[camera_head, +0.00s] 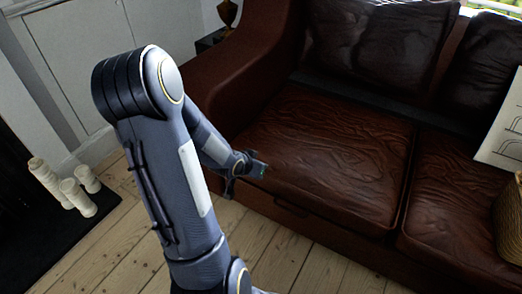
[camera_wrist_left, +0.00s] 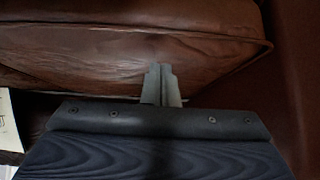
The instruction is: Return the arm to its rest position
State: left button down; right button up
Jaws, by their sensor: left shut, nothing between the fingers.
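My left arm (camera_head: 165,150) rises from the bottom of the head view, bends at an elbow high on the left and comes down to the right. My left gripper (camera_head: 229,190) is small and partly hidden, close to the front of the brown leather sofa (camera_head: 320,150). In the left wrist view the two fingers of this gripper (camera_wrist_left: 161,72) are together and empty. A sofa cushion (camera_wrist_left: 90,55) fills the view behind them. I cannot tell whether the fingers touch the sofa. My right gripper is in neither view.
White candles (camera_head: 75,190) stand on a dark hearth (camera_head: 40,240) at the left. Floorboards (camera_head: 285,255) lie open before the sofa. A wicker basket (camera_head: 509,222) and a white printed sheet (camera_head: 503,140) are at the right edge.

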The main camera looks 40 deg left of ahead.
pick_arm(q)
jog(key=s+d+r+p, duration=0.1)
jog(key=s+p, duration=0.1)
jog(key=s, duration=0.4)
jog(key=shift+d+r, duration=0.25)
jog(key=shift+r, duration=0.15)
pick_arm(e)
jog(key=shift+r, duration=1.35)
pick_arm(q)
jog(key=d+r+g, duration=0.1)
jog(key=d+r, duration=0.7)
jog(key=r, duration=0.2)
jog(key=s+d+r+m+g+h+p, duration=0.1)
jog(key=s+d+r+h, duration=0.55)
jog(key=s+d, duration=0.5)
notch_tip(320, 180, up, 30)
jog(key=w+d+p, duration=0.1)
jog(key=p, duration=2.9)
jog(key=shift+w+d+r+g+y, duration=0.2)
jog(key=shift+w+r+g+y, duration=0.1)
jog(key=shift+w+y, duration=0.1)
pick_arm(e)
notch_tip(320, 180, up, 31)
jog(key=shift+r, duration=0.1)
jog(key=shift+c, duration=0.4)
